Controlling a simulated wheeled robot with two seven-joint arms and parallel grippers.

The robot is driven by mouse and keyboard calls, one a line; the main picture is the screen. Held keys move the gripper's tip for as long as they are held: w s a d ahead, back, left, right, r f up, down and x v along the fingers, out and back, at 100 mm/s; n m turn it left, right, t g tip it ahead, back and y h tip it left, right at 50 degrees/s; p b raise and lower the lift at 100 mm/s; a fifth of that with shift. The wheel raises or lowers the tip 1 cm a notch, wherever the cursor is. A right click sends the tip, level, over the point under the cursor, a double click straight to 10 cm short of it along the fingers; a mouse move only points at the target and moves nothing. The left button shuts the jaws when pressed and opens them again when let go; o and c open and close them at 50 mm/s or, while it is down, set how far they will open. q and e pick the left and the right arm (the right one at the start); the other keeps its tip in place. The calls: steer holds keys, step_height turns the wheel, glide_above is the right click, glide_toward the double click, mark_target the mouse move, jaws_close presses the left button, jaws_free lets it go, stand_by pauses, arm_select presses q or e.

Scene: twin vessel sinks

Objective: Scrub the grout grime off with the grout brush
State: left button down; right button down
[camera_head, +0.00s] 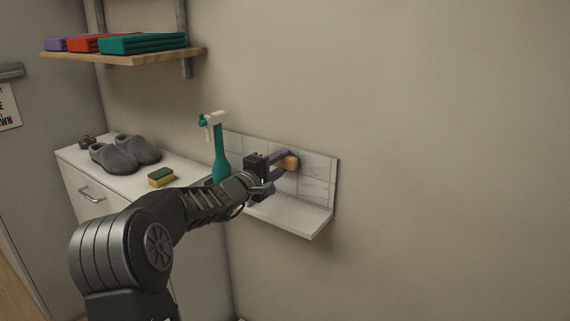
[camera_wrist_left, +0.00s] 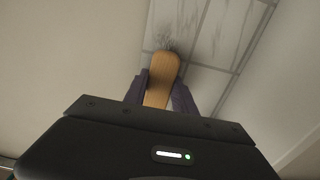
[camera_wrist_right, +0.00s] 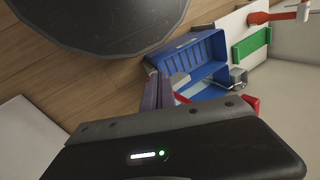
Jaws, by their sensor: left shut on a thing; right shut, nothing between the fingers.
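The grout brush, with an orange-tan wooden body (camera_head: 291,163), is held in my left gripper (camera_head: 282,165) against or just in front of the white tiled panel (camera_head: 318,178). In the left wrist view the brush (camera_wrist_left: 162,82) sits between the purple fingers, with dark bristles at its far end at the tiles (camera_wrist_left: 223,38). I cannot tell whether they touch. Grey streaks run over the tiles and darker lines between them; I cannot tell grime from marbling. My right gripper (camera_wrist_right: 158,92) is shut and empty, away from the tiles, and is not in the head view.
A white ledge (camera_head: 290,217) juts out below the tiles. A teal spray bottle (camera_head: 219,150), a yellow-green sponge (camera_head: 161,177) and grey slippers (camera_head: 115,157) stand on the white cabinet. A blue crate (camera_wrist_right: 195,62) is near my right gripper. The wall at right is bare.

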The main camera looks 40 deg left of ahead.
mark_target(290, 165)
arm_select(q)
steer(key=shift+a, duration=0.25)
steer(key=shift+w+d+f+b, duration=0.1)
steer(key=shift+d+f+b, duration=0.05)
steer(key=shift+d+b, duration=2.45)
steer(key=shift+b, duration=0.4)
steer(key=shift+a, duration=0.15)
steer(key=shift+a+p, duration=0.35)
steer(key=shift+a, duration=0.25)
steer(key=shift+a+p, duration=0.45)
steer(key=shift+a, duration=1.4)
steer(key=shift+d, duration=0.1)
